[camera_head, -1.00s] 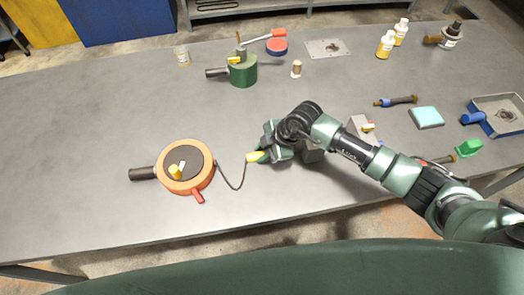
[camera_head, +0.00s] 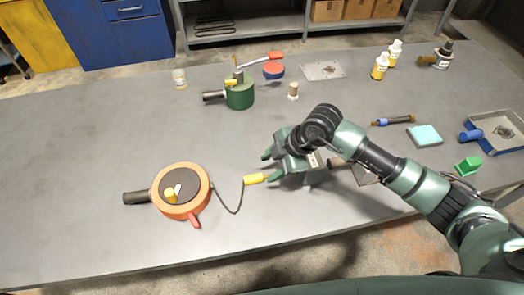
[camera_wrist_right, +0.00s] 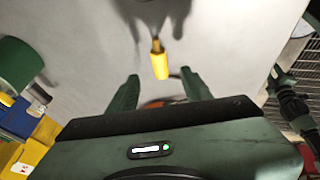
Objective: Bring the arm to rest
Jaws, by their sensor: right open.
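My right arm comes in from the right in the head view. Its gripper (camera_head: 269,168) is open and empty over the middle of the grey bench (camera_head: 95,140), with the fingertips pointing left. A yellow plug (camera_head: 255,179) on a dark cord lies by the lower fingertip. In the right wrist view the two fingers (camera_wrist_right: 160,90) stand apart, and the yellow plug (camera_wrist_right: 159,62) shows beyond and between their tips, not gripped. The cord runs to a round orange device (camera_head: 181,191) with a black handle. My left gripper is not in view.
A green cylinder (camera_head: 240,95), a small bottle (camera_head: 180,78) and a wooden peg (camera_head: 293,91) stand at the back. A teal block (camera_head: 425,135), a green block (camera_head: 468,166) and a tray (camera_head: 495,128) are right. A grey box (camera_head: 366,174) is partly behind my arm. The bench's left is clear.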

